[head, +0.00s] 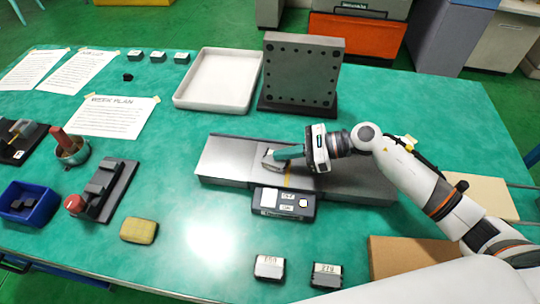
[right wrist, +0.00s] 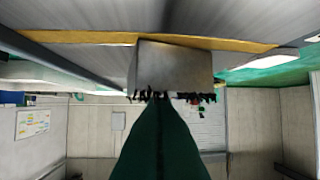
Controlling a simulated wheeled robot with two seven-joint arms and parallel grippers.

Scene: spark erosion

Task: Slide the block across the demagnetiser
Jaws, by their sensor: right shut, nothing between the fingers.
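The demagnetiser (head: 225,158) is a long flat grey plate with a yellow line (head: 288,178) across its middle and a black control box (head: 283,203) at its front. The small grey metal block (head: 269,164) lies on the plate near the line; in the right wrist view the block (right wrist: 175,65) shows dark, bristly filings along one edge. My right gripper (head: 277,155) has its green fingers shut and empty, with the tips right at the block. In the right wrist view the fingers (right wrist: 160,115) overlap the block's edge; whether they touch is unclear. My left gripper is not in view.
A white tray (head: 183,102) and an upright dark plate with holes (head: 303,75) stand behind the demagnetiser. A tan block (head: 139,230), two labelled blocks (head: 269,267) and a cardboard piece (head: 405,252) lie in front. A blue bin (head: 27,207) is at left.

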